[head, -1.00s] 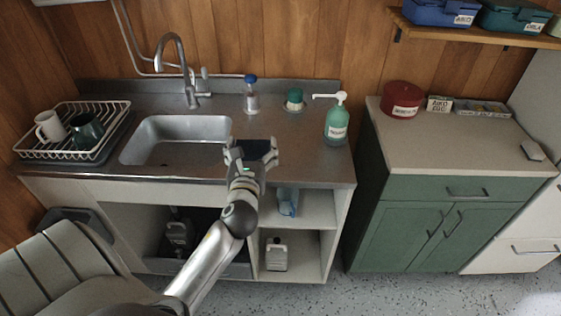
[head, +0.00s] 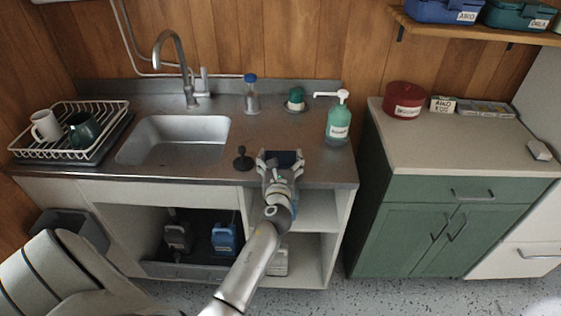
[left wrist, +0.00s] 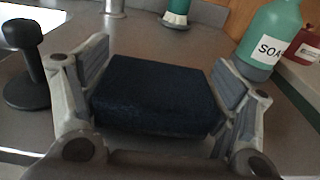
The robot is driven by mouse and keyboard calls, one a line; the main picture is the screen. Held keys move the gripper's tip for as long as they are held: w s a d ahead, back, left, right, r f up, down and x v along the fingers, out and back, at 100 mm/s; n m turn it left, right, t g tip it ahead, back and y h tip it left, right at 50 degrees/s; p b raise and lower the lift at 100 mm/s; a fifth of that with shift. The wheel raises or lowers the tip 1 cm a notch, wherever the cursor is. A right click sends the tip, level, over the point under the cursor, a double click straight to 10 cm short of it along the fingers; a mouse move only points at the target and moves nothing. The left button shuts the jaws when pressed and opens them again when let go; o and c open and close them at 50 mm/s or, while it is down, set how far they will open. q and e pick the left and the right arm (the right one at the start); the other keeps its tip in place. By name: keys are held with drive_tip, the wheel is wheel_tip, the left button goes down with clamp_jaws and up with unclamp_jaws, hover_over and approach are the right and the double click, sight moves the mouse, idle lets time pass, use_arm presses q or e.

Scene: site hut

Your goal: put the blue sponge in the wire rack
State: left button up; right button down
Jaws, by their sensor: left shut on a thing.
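The blue sponge (head: 287,157), dark blue and block-shaped, is between the fingers of my left gripper (head: 280,161) at the counter's front edge, right of the sink. The left wrist view shows the sponge (left wrist: 155,106) with a finger pad on either side; the gripper is shut on it. I cannot tell whether the sponge touches the counter. The white wire rack (head: 55,154) stands at the counter's far left, well away from the gripper. It holds a white mug (head: 45,126) and a dark green mug (head: 83,130). My right gripper is not in view.
A black plunger-like thing (head: 243,160) stands just left of the gripper. The sink (head: 172,140) and tall tap (head: 187,75) lie between gripper and rack. A soap bottle (head: 338,120), a blue-capped bottle (head: 251,95) and a green-topped item (head: 296,100) stand behind.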

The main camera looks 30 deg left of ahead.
use_arm(q)
drive_tip(key=shift+s+f, duration=0.1)
drive_tip(key=shift+f, duration=0.05)
drive_tip(key=shift+f, duration=0.15)
drive_tip(key=o, duration=0.8)
